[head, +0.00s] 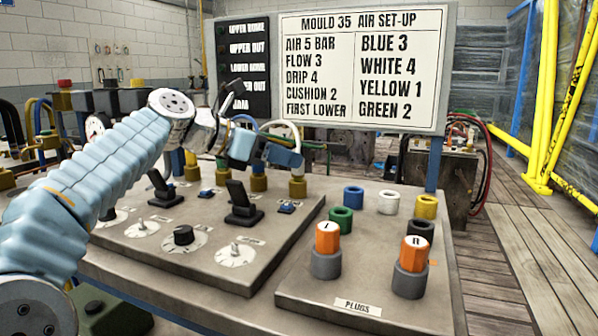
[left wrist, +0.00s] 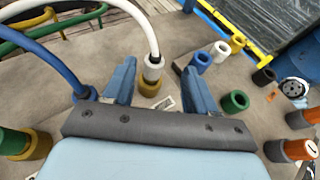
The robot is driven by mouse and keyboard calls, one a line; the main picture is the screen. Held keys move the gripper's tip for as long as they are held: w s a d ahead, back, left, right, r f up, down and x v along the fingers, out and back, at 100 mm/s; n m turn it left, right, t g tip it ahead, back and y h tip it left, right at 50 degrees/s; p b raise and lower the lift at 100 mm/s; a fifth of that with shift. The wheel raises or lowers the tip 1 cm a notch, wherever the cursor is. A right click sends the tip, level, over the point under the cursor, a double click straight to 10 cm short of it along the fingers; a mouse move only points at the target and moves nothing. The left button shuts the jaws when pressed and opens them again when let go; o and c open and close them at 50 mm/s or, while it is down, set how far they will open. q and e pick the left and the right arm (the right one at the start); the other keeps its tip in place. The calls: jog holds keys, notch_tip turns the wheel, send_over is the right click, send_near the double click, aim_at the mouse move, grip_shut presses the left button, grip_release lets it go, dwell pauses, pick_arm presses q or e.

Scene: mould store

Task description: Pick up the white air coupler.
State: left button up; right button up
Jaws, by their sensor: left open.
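The white air coupler (left wrist: 153,69) sits upright on a brass fitting (left wrist: 150,86), with a white hose rising from its top. It also shows in the head view (head: 297,173), just below my left gripper. My left gripper (left wrist: 160,68) is open. In the left wrist view the coupler appears between its two blue fingers, nearer the left one. I cannot tell whether a finger touches it. In the head view the gripper (head: 275,152) covers part of the white hose. My right gripper is in neither view.
A blue hose coupler (left wrist: 85,94) stands close outside the left finger. The plug panel holds blue (head: 347,195), white (head: 388,203), yellow (head: 426,206) and green (head: 340,219) rings and two orange-topped posts (head: 327,240). Black levers (head: 243,203) stand on the console. A sign board (head: 361,65) rises behind.

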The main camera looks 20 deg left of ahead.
aim_at(298, 171)
pick_arm(q)
jog(key=x, duration=0.6)
jog(key=shift+w+a+f, duration=0.1)
jog(key=shift+w+a, duration=0.05)
jog(key=shift+w, duration=0.2)
jog(key=c, duration=1.1)
jog(key=shift+o, duration=0.2)
